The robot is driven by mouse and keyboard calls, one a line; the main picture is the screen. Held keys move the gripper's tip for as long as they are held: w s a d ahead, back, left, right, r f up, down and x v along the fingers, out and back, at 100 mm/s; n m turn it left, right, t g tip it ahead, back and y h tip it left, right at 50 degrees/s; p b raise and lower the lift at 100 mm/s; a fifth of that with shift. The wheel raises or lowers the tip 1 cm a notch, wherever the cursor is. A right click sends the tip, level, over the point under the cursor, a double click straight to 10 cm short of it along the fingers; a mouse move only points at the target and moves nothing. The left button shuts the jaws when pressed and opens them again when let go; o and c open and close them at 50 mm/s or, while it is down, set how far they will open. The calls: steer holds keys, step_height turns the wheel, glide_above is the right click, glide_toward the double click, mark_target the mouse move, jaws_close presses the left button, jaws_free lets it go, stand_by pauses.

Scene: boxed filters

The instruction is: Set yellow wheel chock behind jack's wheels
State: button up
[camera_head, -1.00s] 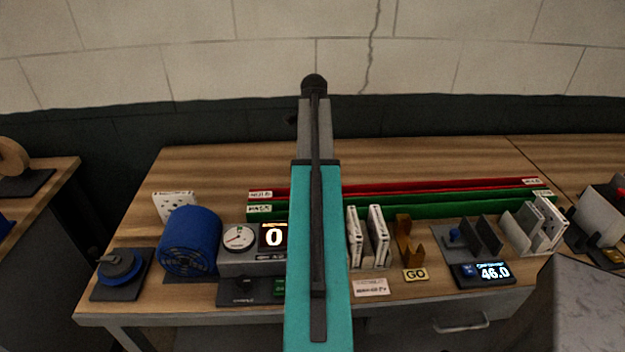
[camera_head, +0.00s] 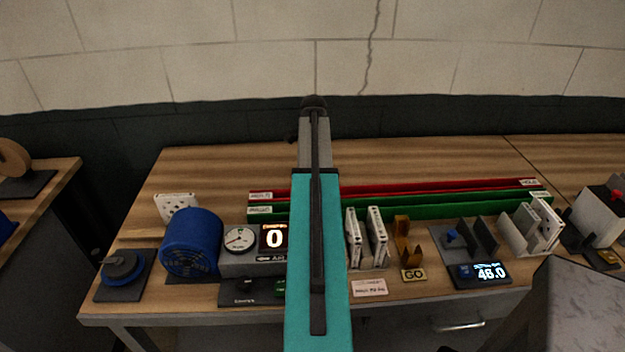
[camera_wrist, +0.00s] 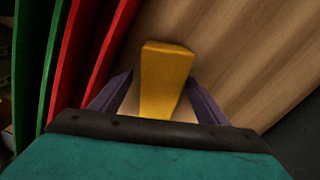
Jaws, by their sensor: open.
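A yellow block (camera_wrist: 165,75), which looks like the wheel chock, shows in the wrist view between the two purple fingers of my gripper (camera_wrist: 157,82). The fingers are apart, one on each side of the block, and I see gaps beside its lower part. Its near end is hidden behind my wrist's dark edge. In the head view my arm covers the middle of the bench, and neither the yellow block nor my fingers show. I cannot make out a jack or its wheels in either view.
Red (camera_head: 400,188) and green (camera_head: 420,205) rails run along the wooden bench (camera_head: 230,165); they stand left of my gripper in the wrist view. A blue fan-like drum (camera_head: 190,243), a round gauge (camera_head: 239,239), white boxed filters (camera_head: 377,236) and a brown bracket (camera_head: 402,242) line the front.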

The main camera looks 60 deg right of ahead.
stand_by(0.5)
steer(key=c, duration=1.5)
steer(key=shift+r+b, duration=1.2)
steer(key=shift+r, duration=3.85)
